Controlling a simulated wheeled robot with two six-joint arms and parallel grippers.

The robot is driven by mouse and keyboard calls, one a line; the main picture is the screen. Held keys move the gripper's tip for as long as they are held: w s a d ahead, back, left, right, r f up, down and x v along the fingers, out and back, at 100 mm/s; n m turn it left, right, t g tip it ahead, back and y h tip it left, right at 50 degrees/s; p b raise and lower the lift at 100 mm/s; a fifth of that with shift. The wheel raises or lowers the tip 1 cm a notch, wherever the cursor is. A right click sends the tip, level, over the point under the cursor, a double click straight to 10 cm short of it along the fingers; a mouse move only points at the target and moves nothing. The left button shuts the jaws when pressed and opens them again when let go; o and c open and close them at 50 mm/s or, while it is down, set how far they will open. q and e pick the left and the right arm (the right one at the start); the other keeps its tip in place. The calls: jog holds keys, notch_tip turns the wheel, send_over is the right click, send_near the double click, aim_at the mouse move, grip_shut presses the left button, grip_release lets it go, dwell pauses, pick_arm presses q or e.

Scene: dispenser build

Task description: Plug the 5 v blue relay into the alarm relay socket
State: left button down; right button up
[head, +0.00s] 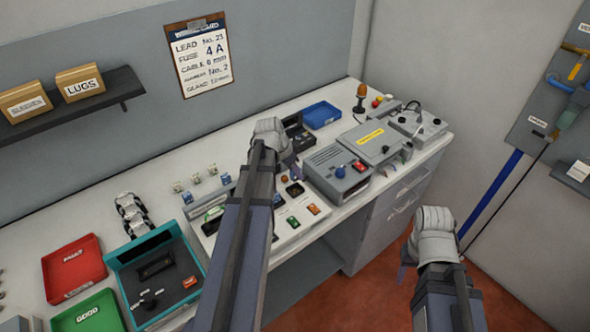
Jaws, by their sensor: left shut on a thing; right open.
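My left gripper (289,164) is over the workbench, above the back part of a white panel (281,240). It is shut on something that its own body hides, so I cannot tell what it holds. The panel carries a green block (293,222), an orange block (314,209) and a dark socket (295,190); my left arm covers much of it. I cannot read which socket is the alarm relay's. Several small relay-like parts (196,180) stand at the back of the bench, left of my arm, some with blue. My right gripper (404,264) is open, off the bench's front edge.
A teal tray (120,262), red bin (74,265) and green bin (88,314) are at left. A blue tray (322,114) is behind. A work card (201,60) hangs on the wall.

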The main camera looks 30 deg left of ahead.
aim_at(295, 179)
pick_arm(q)
jog(key=shift+f+b, duration=1.95)
jog(key=shift+f, duration=0.15)
jog(key=shift+f+b, duration=0.7)
jog(key=shift+f, duration=0.05)
dwell(0.6)
jog(key=shift+s+d+f+b, duration=0.1)
jog(key=shift+s+f+b, duration=0.2)
jog(key=shift+b, duration=0.1)
dwell(0.4)
jog(key=c, duration=0.8)
grip_release()
jog(key=shift+o, duration=0.3)
jog(key=shift+w+r+p, duration=0.2)
jog(key=shift+r+p, duration=0.35)
jog(key=shift+p, duration=0.15)
jog(key=shift+r+p, duration=0.8)
jog(key=shift+r, duration=0.1)
jog(key=shift+w+r+p, duration=0.1)
jog(key=shift+r+p, duration=2.05)
